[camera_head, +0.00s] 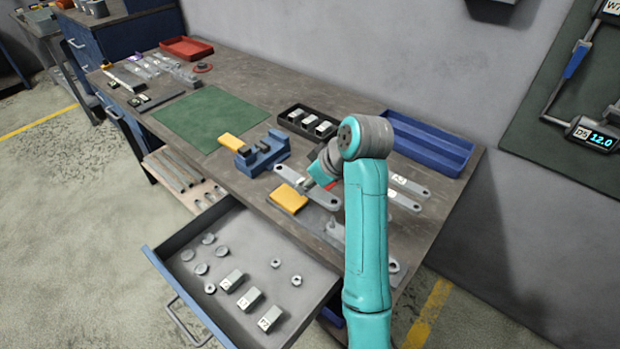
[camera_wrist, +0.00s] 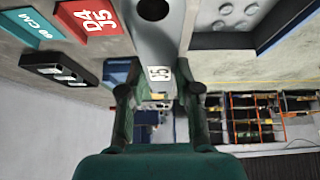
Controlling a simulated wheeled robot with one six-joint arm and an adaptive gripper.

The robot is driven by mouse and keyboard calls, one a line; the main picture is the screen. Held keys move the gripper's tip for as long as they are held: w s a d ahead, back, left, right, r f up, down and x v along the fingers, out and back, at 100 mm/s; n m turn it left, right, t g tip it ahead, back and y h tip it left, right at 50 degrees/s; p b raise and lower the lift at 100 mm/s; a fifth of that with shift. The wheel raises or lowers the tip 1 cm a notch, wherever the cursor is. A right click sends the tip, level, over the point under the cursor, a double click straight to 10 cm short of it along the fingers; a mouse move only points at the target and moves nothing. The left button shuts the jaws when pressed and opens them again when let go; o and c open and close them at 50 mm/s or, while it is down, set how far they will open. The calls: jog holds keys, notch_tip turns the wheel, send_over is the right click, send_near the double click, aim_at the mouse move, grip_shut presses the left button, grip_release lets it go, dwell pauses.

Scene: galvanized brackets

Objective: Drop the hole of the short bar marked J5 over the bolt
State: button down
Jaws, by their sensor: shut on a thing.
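My gripper (camera_wrist: 160,92) is shut on a grey short bar (camera_wrist: 153,40), with one dark finger on each side of it. A white label on the bar, near the fingers, seems to read J5. A round hole shows at the bar's far end in the wrist view. In the head view, a grey bar (camera_head: 319,196) with a label and end holes shows at my gripper, beside a yellow block (camera_head: 288,198); my arm covers part of this area. I cannot make out the bolt in either view. A grey fitting (camera_head: 335,230) is partly hidden behind my arm.
Other grey bars (camera_head: 408,185) lie right of my arm. A blue vise (camera_head: 262,153), a black tray (camera_head: 308,123) of labelled parts and a blue bin (camera_head: 430,143) stand behind. An open drawer (camera_head: 240,318) juts out in front. The green mat (camera_head: 210,120) is clear.

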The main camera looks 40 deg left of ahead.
jog(key=shift+f, duration=1.75)
jog(key=shift+f, duration=2.05)
jog(key=c, duration=0.7)
grip_release()
jog(key=v, duration=1.2)
